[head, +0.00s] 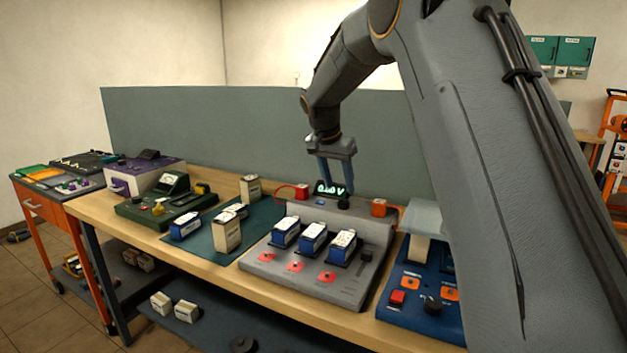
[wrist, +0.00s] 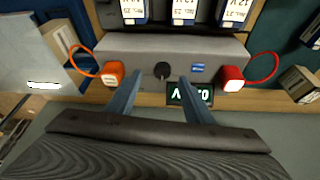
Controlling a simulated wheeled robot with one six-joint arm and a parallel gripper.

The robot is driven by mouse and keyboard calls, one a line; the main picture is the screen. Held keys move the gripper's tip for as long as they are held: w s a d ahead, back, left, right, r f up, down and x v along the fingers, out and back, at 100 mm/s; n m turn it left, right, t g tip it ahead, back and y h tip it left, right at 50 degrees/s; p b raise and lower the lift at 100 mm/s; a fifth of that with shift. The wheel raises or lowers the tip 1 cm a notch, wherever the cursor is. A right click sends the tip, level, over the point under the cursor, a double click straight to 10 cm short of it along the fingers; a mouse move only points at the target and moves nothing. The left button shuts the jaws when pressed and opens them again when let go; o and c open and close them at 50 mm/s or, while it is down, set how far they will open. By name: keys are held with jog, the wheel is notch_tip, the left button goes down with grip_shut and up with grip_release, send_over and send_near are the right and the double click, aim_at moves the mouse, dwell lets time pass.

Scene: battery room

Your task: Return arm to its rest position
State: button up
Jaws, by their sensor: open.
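My gripper (head: 337,186) hangs from my arm above the back part of a grey charger station, near its small lit display (head: 331,188). In the wrist view my gripper (wrist: 155,85) has its two fingers apart with nothing held between them. A black knob (wrist: 162,70) shows beyond and between the fingertips, and the display (wrist: 190,94) is partly covered by one finger. I cannot tell whether the fingers touch the station.
The grey station (head: 300,278) holds three blue-and-white batteries (head: 313,237). A green device (head: 160,211), a purple-and-white box (head: 143,175) and a blue device (head: 415,310) share the bench (head: 215,265). A grey-green panel (head: 230,125) stands behind the bench. An orange cart (head: 62,225) is at left.

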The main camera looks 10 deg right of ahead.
jog(key=s+f+n, duration=0.1)
jog(key=s+f, duration=0.1)
jog(key=s, duration=0.4)
jog(key=s+f+n+g+y, duration=0.1)
jog(key=s+f+n, duration=0.1)
jog(key=s, duration=0.5)
jog(key=s+f+n+y, duration=0.1)
jog(key=s+f+n, duration=0.1)
jog(key=s+f, duration=0.2)
jog(key=shift+s+a, duration=0.15)
jog(key=shift+s, duration=0.6)
jog(key=shift+s+a, duration=0.15)
jog(key=shift+s, duration=0.55)
jog(key=s+f+n, duration=0.1)
jog(key=s+f, duration=0.1)
jog(key=s, duration=0.4)
jog(key=s+f+n+g, duration=0.1)
jog(key=s+f, duration=0.1)
jog(key=s, duration=0.5)
jog(key=s+f+n+y, duration=0.1)
jog(key=s+f, duration=0.1)
jog(key=s, duration=0.5)
jog(key=shift+s+a+f+n+g, duration=0.15)
jog(key=shift+a+f+n+g, duration=0.15)
jog(key=shift+a+f+n, duration=0.1)
